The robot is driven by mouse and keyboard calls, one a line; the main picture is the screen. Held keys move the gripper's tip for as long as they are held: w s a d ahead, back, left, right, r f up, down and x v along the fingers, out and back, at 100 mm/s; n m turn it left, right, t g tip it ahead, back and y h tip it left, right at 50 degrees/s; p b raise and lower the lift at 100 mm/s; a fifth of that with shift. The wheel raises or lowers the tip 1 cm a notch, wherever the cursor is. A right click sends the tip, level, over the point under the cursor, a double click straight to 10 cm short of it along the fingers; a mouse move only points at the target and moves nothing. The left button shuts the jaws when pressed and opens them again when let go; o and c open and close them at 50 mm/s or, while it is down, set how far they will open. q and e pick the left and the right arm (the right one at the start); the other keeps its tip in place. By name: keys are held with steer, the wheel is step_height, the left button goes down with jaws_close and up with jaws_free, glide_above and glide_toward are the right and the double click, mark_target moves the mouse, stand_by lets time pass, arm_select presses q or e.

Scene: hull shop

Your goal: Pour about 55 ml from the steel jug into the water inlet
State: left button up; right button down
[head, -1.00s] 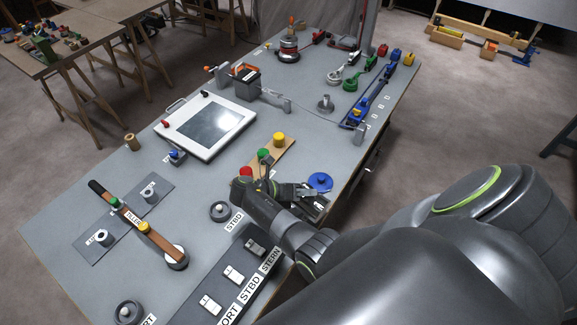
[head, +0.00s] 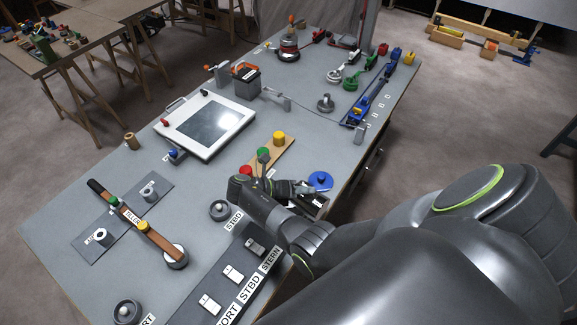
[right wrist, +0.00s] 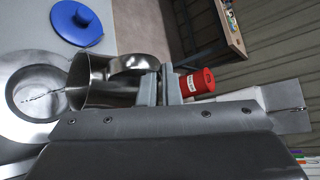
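The steel jug (right wrist: 92,97) lies tilted on its side in the right wrist view, its mouth toward the left. My right gripper (right wrist: 157,88) is shut on the jug's handle. A round steel dish-like opening (right wrist: 22,85), which looks like the water inlet, lies just left of and below the jug's mouth. A thin jagged line shows inside it; I cannot tell whether it is a stream or a reflection. In the head view my right gripper (head: 292,188) is over the bench's right edge, and the arm mostly hides the jug. My left gripper is out of view.
A blue round lid (head: 320,181) lies beside my gripper. A wooden strip with red, green and yellow knobs (head: 279,138) lies just behind. A red labelled cylinder (right wrist: 197,82) shows past the fingers.

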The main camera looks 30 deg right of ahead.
steer(key=shift+w+a+r, duration=0.1)
steer(key=shift+w+a, duration=0.05)
steer(key=shift+w, duration=0.2)
stand_by(0.5)
steer(key=shift+s+d+r+m+t+p, duration=0.2)
steer(key=shift+s+p, duration=0.15)
steer(key=shift+s, duration=0.15)
steer(key=shift+s+d+r+m+t+p, duration=0.1)
steer(key=shift+s+d+p, duration=0.05)
steer(key=shift+s+p, duration=0.25)
steer(key=shift+s+d+y, duration=0.1)
steer(key=shift+s+y, duration=0.2)
steer(key=shift+s, duration=0.15)
steer(key=shift+t, duration=0.3)
